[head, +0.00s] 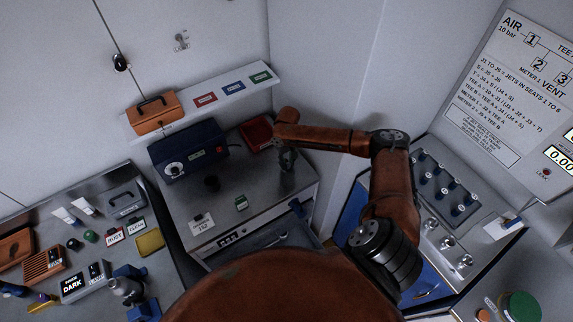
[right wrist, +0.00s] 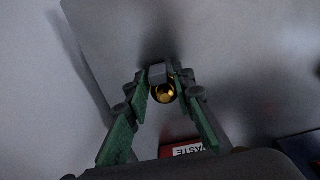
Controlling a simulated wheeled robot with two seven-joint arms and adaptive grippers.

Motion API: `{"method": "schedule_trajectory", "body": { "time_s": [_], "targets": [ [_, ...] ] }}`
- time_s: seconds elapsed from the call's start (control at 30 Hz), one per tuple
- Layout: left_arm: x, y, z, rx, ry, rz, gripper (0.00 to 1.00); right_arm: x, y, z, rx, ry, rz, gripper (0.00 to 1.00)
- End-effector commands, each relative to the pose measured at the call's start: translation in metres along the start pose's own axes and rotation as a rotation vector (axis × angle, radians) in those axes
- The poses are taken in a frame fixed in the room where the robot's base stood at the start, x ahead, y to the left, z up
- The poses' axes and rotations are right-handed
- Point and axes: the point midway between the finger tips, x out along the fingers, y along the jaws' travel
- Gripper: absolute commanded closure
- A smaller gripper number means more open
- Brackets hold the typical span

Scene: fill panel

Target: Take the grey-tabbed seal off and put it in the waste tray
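My right gripper (head: 287,160) is above the back of the middle bench, just beside the red waste tray (head: 256,134). In the right wrist view its green fingers (right wrist: 162,82) close in on a small grey tab (right wrist: 157,72) with a round gold piece (right wrist: 164,94) below it, which looks like the grey-tabbed seal. The fingers appear to touch it at both sides, though the view is dim. The red tray with its WASTE label (right wrist: 188,150) shows at the bottom of that view, partly hidden by my gripper's body. My left gripper is in neither view.
A blue box with a dial (head: 188,153) stands left of the tray, under a wall shelf (head: 225,96) with an orange case (head: 154,113). A small green item (head: 241,202) and a 152 label (head: 202,222) lie in front. A blue panel with several jets (head: 443,187) is at right.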

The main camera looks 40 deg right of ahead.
Motion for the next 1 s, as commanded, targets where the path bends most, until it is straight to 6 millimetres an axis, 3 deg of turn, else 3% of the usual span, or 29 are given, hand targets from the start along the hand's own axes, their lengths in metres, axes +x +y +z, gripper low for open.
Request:
{"method": "schedule_trajectory", "body": {
  "time_s": [0.3, 0.67, 0.93, 1.0],
  "targets": [
    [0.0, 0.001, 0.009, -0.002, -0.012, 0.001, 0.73, 0.0, 0.0, 0.0, 0.0, 0.0, 0.0, 1.0],
    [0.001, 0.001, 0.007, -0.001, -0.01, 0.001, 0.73, -0.003, 0.0, -0.001, 0.0, 0.001, 0.0, 1.0],
    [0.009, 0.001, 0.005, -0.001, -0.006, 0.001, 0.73, -0.032, 0.0, -0.002, 0.001, 0.005, -0.001, 1.0],
    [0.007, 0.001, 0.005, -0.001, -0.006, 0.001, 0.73, -0.043, -0.002, 0.009, -0.002, 0.001, 0.0, 1.0]
  ]
}}
